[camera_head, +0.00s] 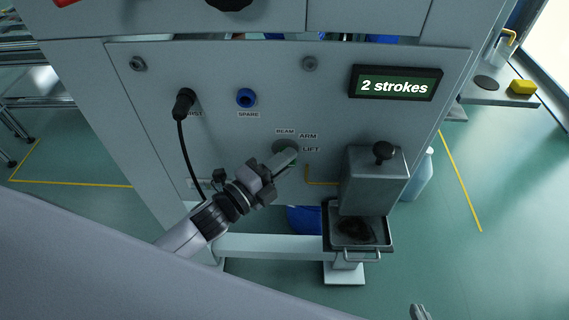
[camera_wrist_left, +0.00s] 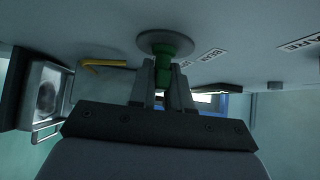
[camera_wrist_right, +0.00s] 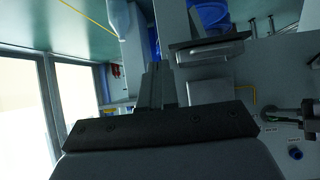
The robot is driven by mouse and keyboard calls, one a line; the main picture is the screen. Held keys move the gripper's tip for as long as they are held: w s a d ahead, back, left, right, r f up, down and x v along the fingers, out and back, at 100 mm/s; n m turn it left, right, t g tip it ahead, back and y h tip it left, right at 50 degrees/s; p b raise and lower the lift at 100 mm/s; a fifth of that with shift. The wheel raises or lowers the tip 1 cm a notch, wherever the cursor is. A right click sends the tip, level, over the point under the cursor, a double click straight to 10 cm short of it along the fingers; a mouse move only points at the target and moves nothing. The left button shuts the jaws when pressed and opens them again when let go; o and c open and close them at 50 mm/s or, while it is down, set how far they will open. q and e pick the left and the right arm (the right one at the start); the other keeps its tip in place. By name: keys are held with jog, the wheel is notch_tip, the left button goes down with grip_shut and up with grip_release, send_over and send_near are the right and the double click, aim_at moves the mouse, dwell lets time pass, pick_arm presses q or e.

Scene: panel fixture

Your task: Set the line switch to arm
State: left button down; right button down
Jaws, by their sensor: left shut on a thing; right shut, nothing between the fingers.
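The line switch is a round grey plate (camera_head: 283,147) low in the middle of the panel, with the labels BEAM, ARM (camera_head: 308,136) and LIFT (camera_head: 311,149) around it. In the left wrist view its green handle (camera_wrist_left: 172,47) stands out from the plate. My left gripper (camera_head: 289,159) is shut on this handle, with a finger on each side. The fingers hide much of the handle, so I cannot tell which label it points to. My right gripper (camera_wrist_right: 158,72) is shut and empty, away from the switch. Only a small tip of it may show at the head view's bottom edge.
A display (camera_head: 396,84) reads "2 strokes". A black plug with cable (camera_head: 183,103) and a blue SPARE socket (camera_head: 246,97) sit left of the switch. A grey box with a black knob (camera_head: 374,180) stands right of it, above a metal tray (camera_head: 330,238).

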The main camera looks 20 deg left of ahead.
pick_arm(q)
jog(key=n+t+b, duration=0.1)
jog(key=b, duration=0.1)
jog(key=n+t+b, duration=0.1)
jog(key=b, duration=0.1)
jog(key=shift+f+n+b, duration=0.3)
jog(key=shift+f+b, duration=0.05)
jog(key=shift+f, duration=0.05)
jog(key=n+t+b, duration=0.2)
jog(key=n+b, duration=0.1)
jog(key=shift+r+t+b, duration=0.1)
jog(key=shift+t+b, duration=0.3)
jog(key=shift+r+n+t+y+b, duration=0.1)
jog(key=shift+n+t+y+b, duration=0.25)
jog(key=shift+n+b, duration=0.3)
jog(key=shift+r+n+t+y+b, duration=0.2)
jog(key=shift+n+t+b, duration=0.25)
jog(key=shift+n, duration=0.3)
jog(key=c, duration=1.2)
grip_release()
jog(key=shift+o, duration=0.2)
